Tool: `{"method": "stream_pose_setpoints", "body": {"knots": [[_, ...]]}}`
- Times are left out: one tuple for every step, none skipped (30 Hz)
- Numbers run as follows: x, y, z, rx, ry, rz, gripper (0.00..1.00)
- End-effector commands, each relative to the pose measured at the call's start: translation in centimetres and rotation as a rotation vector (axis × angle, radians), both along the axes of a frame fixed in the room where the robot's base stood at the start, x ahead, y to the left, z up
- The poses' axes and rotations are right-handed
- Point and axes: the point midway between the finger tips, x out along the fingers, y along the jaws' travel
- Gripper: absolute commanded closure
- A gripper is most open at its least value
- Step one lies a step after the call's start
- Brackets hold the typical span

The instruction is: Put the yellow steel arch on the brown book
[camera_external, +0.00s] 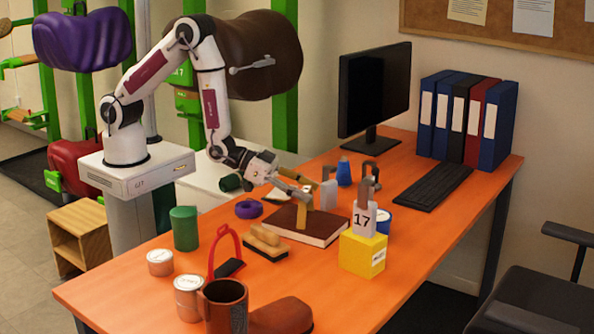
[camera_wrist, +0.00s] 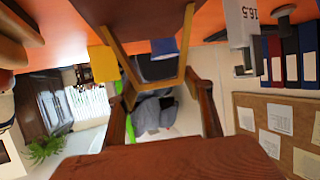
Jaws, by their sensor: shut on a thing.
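The brown book (camera_external: 335,226) lies flat on the orange table, near its middle. It also shows at the top of the wrist view (camera_wrist: 135,12). My gripper (camera_external: 304,197) is above the book, pointing down at it. The yellow steel arch (camera_external: 302,214) is between its fingers, over the book's left part, and looks dull yellow-brown. In the wrist view, the arch (camera_wrist: 188,45) spans between the two fingers of my gripper (camera_wrist: 160,98), its legs towards the book. Whether the legs touch the cover I cannot tell.
A yellow block (camera_external: 362,254) with a grey weight marked 17 (camera_external: 364,221) stands right of the book. A brush (camera_external: 265,243) and a red arched handle (camera_external: 212,250) are at front left. A purple ring (camera_external: 248,209) lies left. Grey weights and a blue item (camera_external: 344,172) stand behind.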

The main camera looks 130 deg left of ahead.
Motion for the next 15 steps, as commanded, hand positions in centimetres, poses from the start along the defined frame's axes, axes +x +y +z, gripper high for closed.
{"method": "stream_pose_setpoints", "body": {"knots": [[0.04, 0.01, 0.05, 0.001, -0.002, 0.000, 0.74], [0.05, 0.01, 0.06, 0.001, -0.002, 0.000, 0.74], [0.05, 0.01, 0.07, 0.001, -0.002, 0.000, 0.74], [0.04, 0.01, 0.07, 0.001, -0.002, 0.000, 0.74], [0.04, 0.01, 0.07, 0.001, -0.002, 0.000, 0.74], [0.04, 0.01, 0.07, 0.001, -0.002, 0.000, 0.74], [0.04, 0.01, 0.07, 0.001, -0.002, 0.000, 0.74], [0.04, 0.01, 0.05, 0.001, -0.002, 0.000, 0.74], [0.04, 0.00, -0.02, 0.000, -0.001, 0.000, 0.74], [0.04, 0.01, -0.08, 0.000, -0.001, 0.000, 0.74], [0.03, 0.01, -0.15, 0.000, -0.001, 0.000, 0.74], [0.02, 0.01, -0.20, 0.000, 0.000, 0.000, 0.47], [0.02, 0.01, -0.17, 0.000, -0.001, 0.000, 0.39], [0.02, 0.01, -0.17, 0.000, -0.001, 0.000, 0.32], [0.02, 0.01, -0.17, 0.000, -0.001, 0.000, 0.32]]}}
